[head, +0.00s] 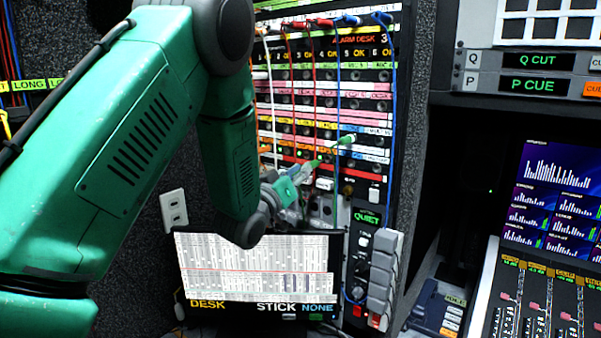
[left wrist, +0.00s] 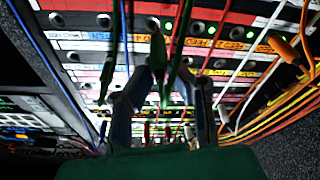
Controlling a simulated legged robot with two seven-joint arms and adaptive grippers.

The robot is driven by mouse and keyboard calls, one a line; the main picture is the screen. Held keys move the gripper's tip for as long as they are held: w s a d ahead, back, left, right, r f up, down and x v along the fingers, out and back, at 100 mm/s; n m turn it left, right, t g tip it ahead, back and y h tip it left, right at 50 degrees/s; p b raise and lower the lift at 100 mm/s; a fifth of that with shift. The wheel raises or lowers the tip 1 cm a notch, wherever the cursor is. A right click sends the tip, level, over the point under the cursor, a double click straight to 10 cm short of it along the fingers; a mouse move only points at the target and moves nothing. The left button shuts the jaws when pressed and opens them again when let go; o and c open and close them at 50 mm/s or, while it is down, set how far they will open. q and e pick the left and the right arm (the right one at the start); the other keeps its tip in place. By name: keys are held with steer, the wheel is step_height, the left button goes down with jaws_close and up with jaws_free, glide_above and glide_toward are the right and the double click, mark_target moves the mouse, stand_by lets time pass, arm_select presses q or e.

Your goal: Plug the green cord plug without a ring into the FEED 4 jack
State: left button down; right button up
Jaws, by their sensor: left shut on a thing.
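My left gripper (head: 290,190) is at the lower part of the patch panel (head: 378,168), its arm coming in from the left. In the left wrist view my left gripper (left wrist: 159,82) is shut on a green plug (left wrist: 158,50), which stands between the fingertips and points at the panel. A second green plug (left wrist: 107,72) hangs to its left, apart from the fingers. In the head view a green plug (head: 345,140) shows in front of the panel, beyond the gripper. I cannot tell any ring on either plug, and the FEED 4 label is not readable. My right gripper is not in view.
White, red and blue cords (head: 315,80) hang down across the panel face. Orange and yellow cords (left wrist: 285,100) bunch at the right in the left wrist view. A screen (head: 255,265) stands below the panel, and a grey handset (head: 383,270) is at its right.

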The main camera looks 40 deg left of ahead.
arm_select(q)
steer(key=shift+a, duration=0.1)
steer(key=shift+w+d+r, duration=0.1)
steer(key=shift+w+d, duration=0.05)
steer(key=shift+d, duration=0.3)
steer(key=shift+w, duration=0.1)
steer(key=shift+w+a, duration=0.45)
steer(key=shift+s+d, duration=0.1)
steer(key=shift+s+d, duration=0.2)
steer(key=shift+s, duration=0.25)
